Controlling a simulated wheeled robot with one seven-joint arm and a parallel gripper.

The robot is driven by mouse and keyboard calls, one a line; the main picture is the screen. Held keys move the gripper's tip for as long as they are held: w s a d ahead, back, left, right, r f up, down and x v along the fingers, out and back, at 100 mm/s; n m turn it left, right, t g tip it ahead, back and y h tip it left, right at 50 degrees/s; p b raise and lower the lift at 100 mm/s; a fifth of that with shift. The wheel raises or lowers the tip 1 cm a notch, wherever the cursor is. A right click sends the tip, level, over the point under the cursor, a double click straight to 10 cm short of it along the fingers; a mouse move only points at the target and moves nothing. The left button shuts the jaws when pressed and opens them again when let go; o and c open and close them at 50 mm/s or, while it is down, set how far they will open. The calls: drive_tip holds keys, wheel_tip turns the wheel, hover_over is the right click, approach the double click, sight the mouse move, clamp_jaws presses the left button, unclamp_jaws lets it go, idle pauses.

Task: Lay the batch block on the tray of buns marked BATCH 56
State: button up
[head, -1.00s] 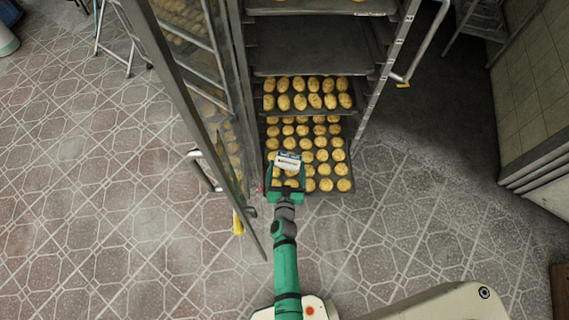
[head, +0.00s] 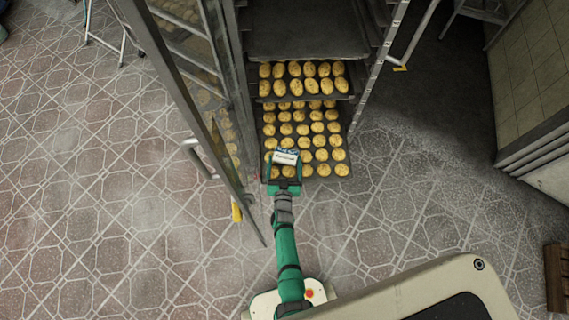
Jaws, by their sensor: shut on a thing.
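My gripper (head: 284,172) is shut on the batch block (head: 286,157), a small block with a white printed face and a blue edge. The print is too small to read. My gripper holds it at the near left part of the lowest visible tray of buns (head: 344,176), in front of or over the buns there. I cannot tell whether the block touches them. Another tray of buns (head: 350,97) sits on the level above. No BATCH 56 mark is readable on either tray.
The trays sit in a tall metal rack (head: 370,75) with a bare tray (head: 290,38) higher up. A glazed door (head: 205,110) stands open close on the left of my arm. A tiled wall (head: 530,80) is at the right. The patterned floor (head: 110,200) is mostly clear.

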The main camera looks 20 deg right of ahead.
drive_tip(key=shift+w+a+f, duration=0.1)
drive_tip(key=shift+f, duration=0.4)
drive_tip(key=shift+f, duration=0.15)
drive_tip(key=shift+f, duration=0.15)
drive_tip(key=o, duration=0.9)
